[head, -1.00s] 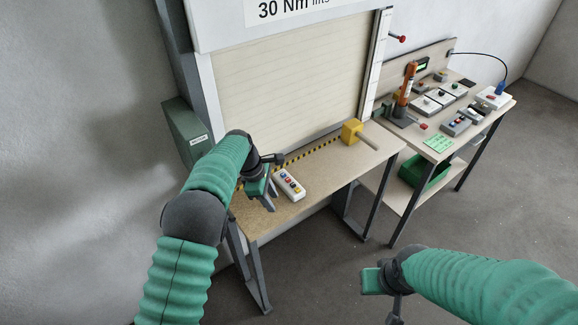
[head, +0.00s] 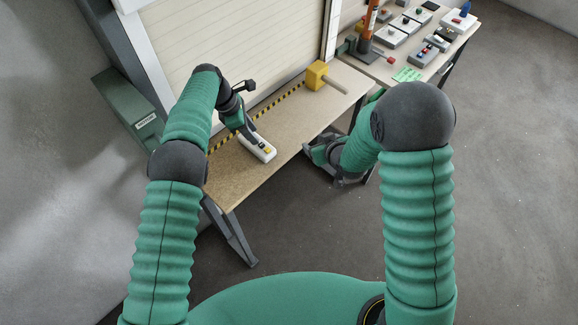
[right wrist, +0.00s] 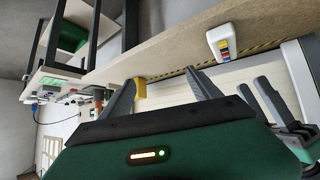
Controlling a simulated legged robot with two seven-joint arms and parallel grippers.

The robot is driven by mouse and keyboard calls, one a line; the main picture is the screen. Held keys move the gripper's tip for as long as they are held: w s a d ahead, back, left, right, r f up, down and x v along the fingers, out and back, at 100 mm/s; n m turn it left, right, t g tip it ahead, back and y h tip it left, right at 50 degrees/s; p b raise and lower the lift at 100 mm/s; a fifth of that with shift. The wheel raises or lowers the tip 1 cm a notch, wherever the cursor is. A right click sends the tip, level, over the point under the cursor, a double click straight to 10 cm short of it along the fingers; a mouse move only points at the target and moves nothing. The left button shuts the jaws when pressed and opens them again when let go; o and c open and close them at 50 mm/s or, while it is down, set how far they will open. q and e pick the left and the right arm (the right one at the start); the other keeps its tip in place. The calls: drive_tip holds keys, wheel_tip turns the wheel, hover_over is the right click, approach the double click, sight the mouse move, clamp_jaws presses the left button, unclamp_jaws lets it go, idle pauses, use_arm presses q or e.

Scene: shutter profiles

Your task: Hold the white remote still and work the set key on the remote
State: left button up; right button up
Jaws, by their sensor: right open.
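The white remote (head: 262,153) lies on the bench top near its front edge. In the right wrist view the remote (right wrist: 218,34) shows a row of coloured keys, red, yellow and blue among them; no key label is readable. My left gripper (head: 247,136) is at the remote's far-left end in the head view and covers part of it. In the right wrist view its two fingers (right wrist: 254,82) stand apart, with the remote beyond their tips; contact is not visible. My right gripper (head: 318,152) is open and empty by the bench's front edge, right of the remote (right wrist: 162,74).
A yellow block with a rod (head: 317,76) stands at the bench's right end. Black-and-yellow tape (head: 280,101) runs along the shutter's foot. A second table (head: 440,58) at the right carries several control boxes. A green box (head: 128,108) stands at the left.

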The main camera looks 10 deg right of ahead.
drive_tip(key=shift+o, duration=0.4)
drive_tip(key=w+a+f+n+t+y, duration=0.1)
drive_tip(key=w+a+f+t+y, duration=0.1)
drive_tip(key=w+f, duration=0.3)
drive_tip(key=shift+w+a+f+n, duration=0.4)
drive_tip(key=shift+a+f, duration=0.2)
drive_tip(key=shift+a, duration=0.1)
drive_tip(key=n+t+y, duration=0.3)
drive_tip(key=y, duration=0.5)
approach(260, 144)
drive_tip(key=x, duration=1.1)
drive_tip(key=shift+w+f, duration=0.3)
drive_tip(key=shift+w, duration=0.15)
drive_tip(key=shift+w+a, duration=0.15)
drive_tip(key=shift+a, duration=0.1)
use_arm(q)
drive_tip(key=shift+w+d+f, duration=0.15)
drive_tip(key=shift+w+f, duration=0.05)
drive_tip(key=shift+w, duration=0.2)
use_arm(e)
drive_tip(key=shift+c, duration=0.3)
